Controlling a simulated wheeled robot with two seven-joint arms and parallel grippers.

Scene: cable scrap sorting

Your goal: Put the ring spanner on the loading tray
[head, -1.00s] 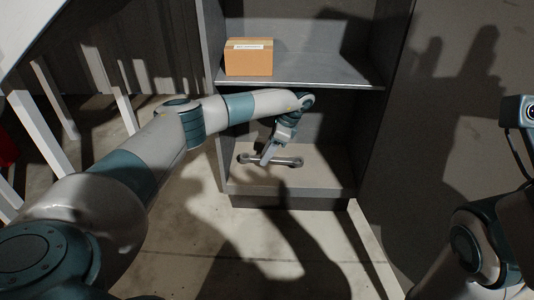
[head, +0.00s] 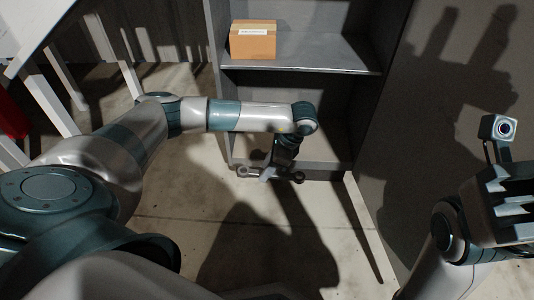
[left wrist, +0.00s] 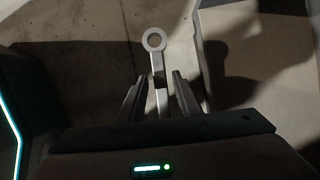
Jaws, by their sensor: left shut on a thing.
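The ring spanner (head: 243,171) is a grey metal bar with a ring at each end. My left gripper (head: 268,174) is shut on its middle and holds it level in front of the cabinet's lower opening. In the left wrist view, the spanner (left wrist: 156,55) runs between the two fingers of the gripper (left wrist: 159,92), with one ring pointing away. My right arm shows at the right edge of the head view; its fingertips cannot be made out. I cannot identify a loading tray in these views.
A grey cabinet (head: 300,55) stands ahead, with a cardboard box (head: 253,42) on its upper shelf. A white-legged table (head: 50,102) is at the left. A dark wall is at the right. The concrete floor (head: 190,245) in front is open.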

